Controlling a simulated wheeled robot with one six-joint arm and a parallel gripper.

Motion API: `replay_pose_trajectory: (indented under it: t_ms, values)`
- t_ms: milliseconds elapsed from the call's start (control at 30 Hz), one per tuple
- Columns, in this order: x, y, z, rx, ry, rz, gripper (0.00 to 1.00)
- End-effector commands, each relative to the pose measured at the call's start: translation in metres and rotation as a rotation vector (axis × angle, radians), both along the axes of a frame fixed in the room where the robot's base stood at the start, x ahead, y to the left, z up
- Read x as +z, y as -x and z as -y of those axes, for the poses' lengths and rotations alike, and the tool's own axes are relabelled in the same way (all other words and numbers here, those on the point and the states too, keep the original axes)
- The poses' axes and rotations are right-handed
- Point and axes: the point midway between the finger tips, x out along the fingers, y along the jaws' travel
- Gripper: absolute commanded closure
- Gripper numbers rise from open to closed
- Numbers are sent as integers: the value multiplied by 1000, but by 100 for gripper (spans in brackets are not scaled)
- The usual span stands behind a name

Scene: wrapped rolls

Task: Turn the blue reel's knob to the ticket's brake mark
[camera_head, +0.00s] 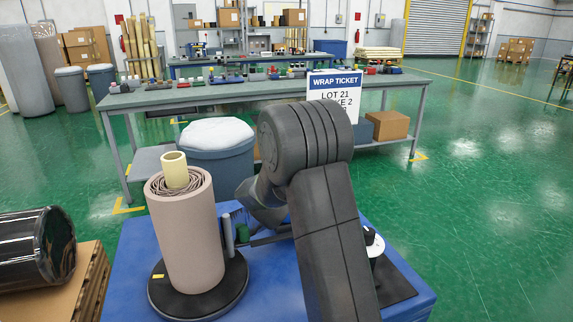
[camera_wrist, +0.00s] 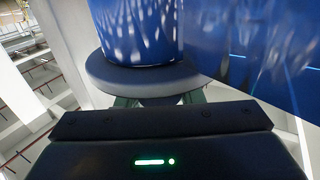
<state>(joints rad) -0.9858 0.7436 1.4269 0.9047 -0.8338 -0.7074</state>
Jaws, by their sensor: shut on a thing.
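In the wrist view, the blue reel (camera_wrist: 138,30) stands above a round grey disc (camera_wrist: 105,75). My gripper (camera_wrist: 160,101) has its greenish fingers at either side of a grey piece just under the disc. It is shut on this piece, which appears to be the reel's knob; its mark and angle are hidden. In the head view, my arm covers the middle, and I cannot make out the blue reel there. The wrap ticket (camera_head: 334,82) stands behind my arm, partly covered. "LOT 21" and "KE 2" are legible.
A beige wrapped roll (camera_head: 183,235) stands on a black turntable on the blue surface (camera_head: 131,250), left of my arm. A black-and-white dial (camera_head: 373,240) sits close to my arm's right. A black wrapped roll (camera_head: 32,250) lies at left. A long workbench (camera_head: 230,94) crosses behind.

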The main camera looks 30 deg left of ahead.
Motion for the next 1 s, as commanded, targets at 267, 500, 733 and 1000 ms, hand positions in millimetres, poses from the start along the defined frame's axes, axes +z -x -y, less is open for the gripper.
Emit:
replay_pose_trajectory:
  t_ms: [267,500,733,1000]
  values:
    - [2,-1,1,-50,-2,3,89]
    - [1,-1,1,-57,-2,3,89]
    - [1,-1,1,-57,-2,3,89]
    - [1,-1,1,-57,-2,3,55]
